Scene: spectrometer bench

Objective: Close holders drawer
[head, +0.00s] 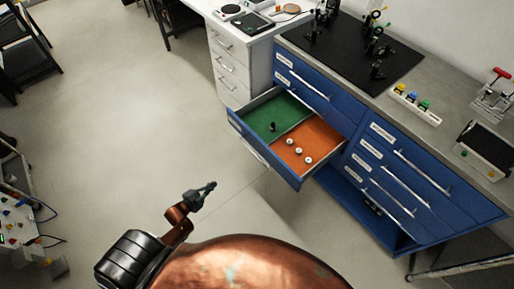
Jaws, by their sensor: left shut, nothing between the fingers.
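The open drawer (264,168) is pulled out from the blue cabinet (352,190) below the grey bench top. Its inside has a green compartment on the left with a small dark item (272,127) and an orange compartment on the right with several small white round pieces (298,152). My left gripper (211,186) is shut and empty. It appears in front of the drawer, lower left in the picture, apart from it. My right gripper is not in view.
A black optics board (345,60) with posts stands on the bench top. A white drawer unit (225,65) is left of the blue cabinet. A cluttered cart (18,225) stands at the left edge. The floor (130,110) left of the drawer is clear.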

